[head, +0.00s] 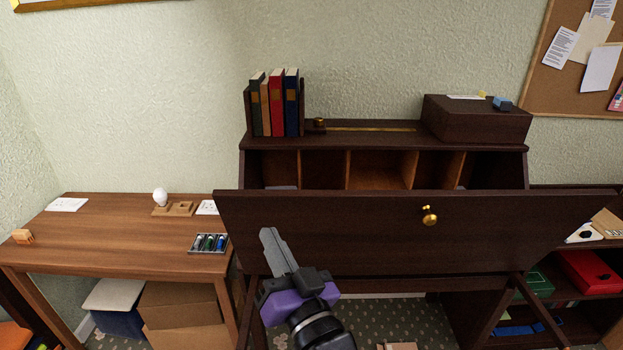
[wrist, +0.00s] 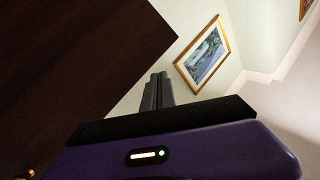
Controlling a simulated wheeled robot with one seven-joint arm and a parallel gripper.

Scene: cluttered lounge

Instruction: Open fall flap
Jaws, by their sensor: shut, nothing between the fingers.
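The fall flap (head: 330,225) is a wide dark-brown panel on the front of a dark wooden desk (head: 270,141). It leans outward, partly open, with its outer face towards me. Compartments (head: 376,170) show above its top edge; their lower parts are hidden behind it. A round brass knob (head: 429,215) sits right of the flap's middle. My gripper (head: 270,238) is shut and empty, in front of the flap's lower left part in the head view. In the wrist view its fingers (wrist: 157,92) are together beside a dark panel (wrist: 75,60). I cannot tell whether they touch it.
Books (head: 275,103) and a dark box (head: 476,118) stand on the desk top. A brown table (head: 110,238) with small items is at the left, cardboard boxes (head: 180,305) under it. Shelves with a red box (head: 590,272) are at the right.

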